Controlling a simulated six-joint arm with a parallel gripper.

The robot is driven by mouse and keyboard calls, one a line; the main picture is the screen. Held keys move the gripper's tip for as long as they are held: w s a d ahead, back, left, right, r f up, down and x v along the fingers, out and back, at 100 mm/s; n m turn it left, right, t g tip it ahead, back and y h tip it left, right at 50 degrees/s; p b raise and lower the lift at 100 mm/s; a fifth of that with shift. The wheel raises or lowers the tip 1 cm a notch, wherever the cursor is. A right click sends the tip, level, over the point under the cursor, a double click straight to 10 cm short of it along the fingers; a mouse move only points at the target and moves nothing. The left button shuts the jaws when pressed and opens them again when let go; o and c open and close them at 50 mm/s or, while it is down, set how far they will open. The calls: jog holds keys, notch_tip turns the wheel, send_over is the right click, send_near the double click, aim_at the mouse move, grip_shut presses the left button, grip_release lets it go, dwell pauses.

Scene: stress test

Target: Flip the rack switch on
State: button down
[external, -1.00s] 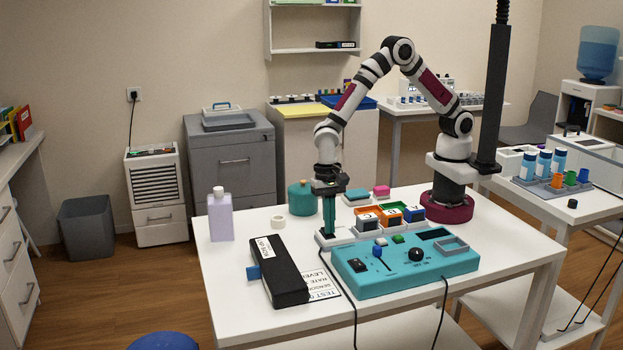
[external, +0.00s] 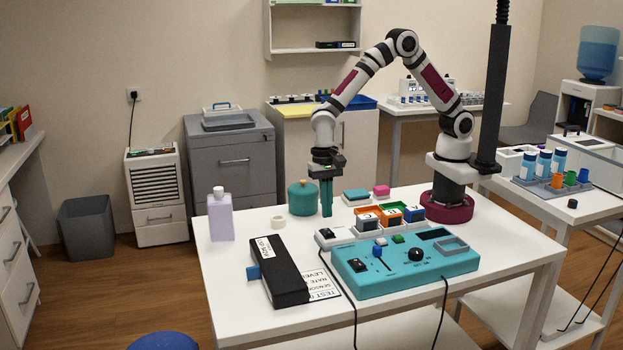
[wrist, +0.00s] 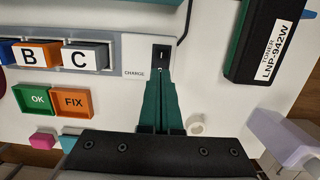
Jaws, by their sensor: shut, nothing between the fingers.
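The rack switch (wrist: 161,55) is a small black rocker in the white end plate marked CHARGE, at the end of the rack (wrist: 132,62). It also shows small at the left end of the rack in the external view (external: 326,233). I cannot tell which way the rocker is tipped. My gripper (external: 327,214) points straight down with its green fingers together and empty. In the external view the fingertips are above and behind the switch, apart from it. In the wrist view the fingertips (wrist: 159,83) appear just below the rocker, which is not covered.
Lettered blocks (wrist: 85,56) sit in the rack beside the switch. Green OK (wrist: 36,98) and orange FIX (wrist: 73,101) trays are behind it. A teal control box (external: 405,272) stands in front, a black labelled case (external: 280,272) at left, and a teal jar (external: 302,200) behind.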

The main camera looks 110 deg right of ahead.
aim_at(330, 233)
notch_tip(330, 233, up, 10)
jog(key=d, duration=0.1)
jog(key=shift+d+r, duration=0.25)
jog(key=a+f, duration=0.1)
jog(key=f, duration=0.3)
jog(key=a+f, duration=0.1)
jog(key=f, duration=0.4)
jog(key=a+f, duration=0.1)
jog(key=f, duration=0.4)
jog(key=shift+a, duration=0.2)
jog(key=shift+a+f, duration=0.1)
jog(key=shift+f, duration=0.05)
